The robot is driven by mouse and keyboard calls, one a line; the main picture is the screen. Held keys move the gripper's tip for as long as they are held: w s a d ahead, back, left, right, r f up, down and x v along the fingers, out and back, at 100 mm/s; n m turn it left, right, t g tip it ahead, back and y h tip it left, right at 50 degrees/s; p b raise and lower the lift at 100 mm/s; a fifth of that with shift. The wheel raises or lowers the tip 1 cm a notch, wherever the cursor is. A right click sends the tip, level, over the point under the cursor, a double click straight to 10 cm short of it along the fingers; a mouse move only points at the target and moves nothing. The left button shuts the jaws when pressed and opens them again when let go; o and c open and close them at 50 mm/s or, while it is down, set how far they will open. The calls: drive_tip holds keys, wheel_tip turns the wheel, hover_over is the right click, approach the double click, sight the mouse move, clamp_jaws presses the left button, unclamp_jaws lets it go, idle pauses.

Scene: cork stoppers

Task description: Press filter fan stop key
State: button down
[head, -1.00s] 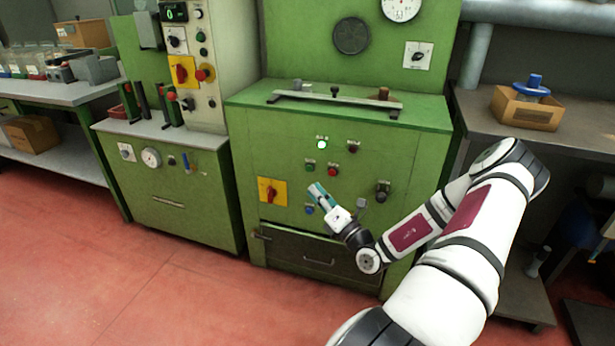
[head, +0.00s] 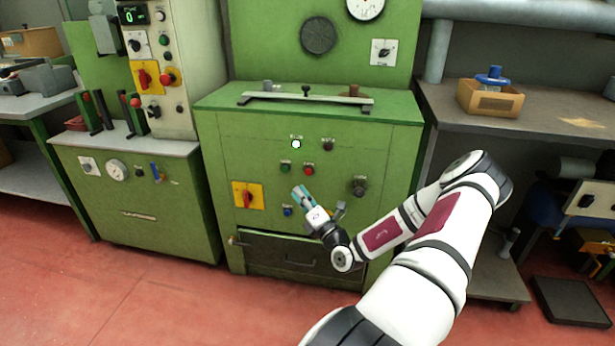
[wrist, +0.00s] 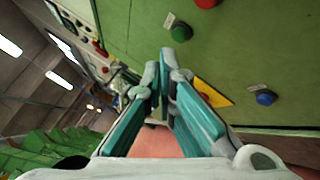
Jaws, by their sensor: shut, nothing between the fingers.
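A red button (head: 308,170) sits on the front of the green cabinet (head: 255,150), just right of a green button (head: 285,168). I cannot read any labels, so I cannot confirm which is the filter fan stop key. My gripper (head: 299,192) is shut and empty, just below the red button in the head view. In the wrist view my gripper (wrist: 165,56) has its teal fingers together, apart from the panel. There the green button (wrist: 180,32) is near the fingertips and the red button (wrist: 207,3) is cut by the top edge.
A blue button (head: 288,211), a yellow plate with a red rotary switch (head: 246,196) and dark knobs (head: 359,186) surround the fingers. A pale lamp (head: 296,144) is above. A bench with a cardboard box (head: 490,98) stands at right.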

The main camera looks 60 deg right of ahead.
sight(308, 172)
drive_tip(key=shift+w+d+b, duration=0.25)
drive_tip(key=shift+w+d, duration=0.15)
drive_tip(key=shift+d, duration=0.55)
drive_tip(key=shift+w+d+b, duration=0.3)
drive_tip(key=shift+w+d, duration=0.1)
drive_tip(key=shift+d, duration=0.6)
drive_tip(key=shift+w+d+b, duration=0.25)
drive_tip(key=shift+w+d, duration=0.15)
drive_tip(key=shift+d, duration=0.55)
drive_tip(key=shift+d, duration=0.2)
drive_tip(key=shift+w+d+p, duration=0.15)
drive_tip(key=shift+d+p, duration=0.1)
drive_tip(key=shift+p, duration=0.05)
drive_tip(key=shift+w+d, duration=0.2)
drive_tip(key=shift+d, duration=0.15)
drive_tip(key=shift+s+a+p, duration=0.35)
drive_tip(key=shift+a+p, duration=0.45)
drive_tip(key=shift+p, duration=0.05)
